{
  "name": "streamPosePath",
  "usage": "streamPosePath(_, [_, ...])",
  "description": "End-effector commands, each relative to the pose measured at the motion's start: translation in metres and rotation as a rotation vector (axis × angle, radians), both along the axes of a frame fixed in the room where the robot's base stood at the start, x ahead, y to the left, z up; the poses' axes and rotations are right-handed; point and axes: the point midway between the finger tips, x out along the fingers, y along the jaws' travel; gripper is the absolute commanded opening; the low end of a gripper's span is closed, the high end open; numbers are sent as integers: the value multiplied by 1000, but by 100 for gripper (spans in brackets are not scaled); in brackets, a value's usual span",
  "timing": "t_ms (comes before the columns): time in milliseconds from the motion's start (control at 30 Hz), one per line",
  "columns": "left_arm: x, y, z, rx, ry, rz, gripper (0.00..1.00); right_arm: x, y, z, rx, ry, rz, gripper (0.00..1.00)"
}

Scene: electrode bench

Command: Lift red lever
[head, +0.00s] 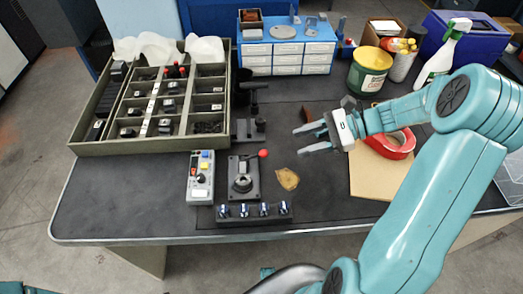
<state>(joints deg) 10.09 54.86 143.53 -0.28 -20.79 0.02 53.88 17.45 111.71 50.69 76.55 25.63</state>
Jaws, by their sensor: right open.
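The lever with a red ball knob (263,153) sticks out from a dark base plate (243,185) at the front middle of the bench. The knob is at the plate's upper right. My right gripper (301,138) comes in from the right, to the right of the red knob and a little farther back. Its two fingers point left and are apart, with nothing between them. It does not touch the lever. My left gripper is not in the picture.
A grey control box (201,178) stands left of the lever plate, and a strip of dark knobs (253,212) lies in front. A compartment tray (88,148) fills the back left. A black stand (248,130) is behind the lever. Red tape (400,151) lies under my right arm.

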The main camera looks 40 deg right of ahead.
Motion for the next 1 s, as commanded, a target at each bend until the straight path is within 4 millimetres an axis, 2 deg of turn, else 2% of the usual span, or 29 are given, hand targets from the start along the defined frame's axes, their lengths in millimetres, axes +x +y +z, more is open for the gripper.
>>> streamPosePath(33, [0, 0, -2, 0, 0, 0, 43, 5, 12, -6, 4, 1, 5, 48])
streamPosePath(200, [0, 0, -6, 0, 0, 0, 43, 25, 45, -21, 4, 1, 6, 48])
streamPosePath(400, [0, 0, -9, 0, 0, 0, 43, 46, 76, -35, 2, 1, 4, 48])
streamPosePath(600, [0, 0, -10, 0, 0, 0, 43, 57, 91, -42, 1, 0, 2, 48])
streamPosePath(900, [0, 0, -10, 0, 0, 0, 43, 60, 92, -43, 0, 0, 0, 48])
streamPosePath(933, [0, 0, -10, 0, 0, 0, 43, 60, 92, -43, 0, 0, 0, 41])
streamPosePath(1000, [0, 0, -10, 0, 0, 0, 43, 60, 92, -43, 0, 0, 0, 18])
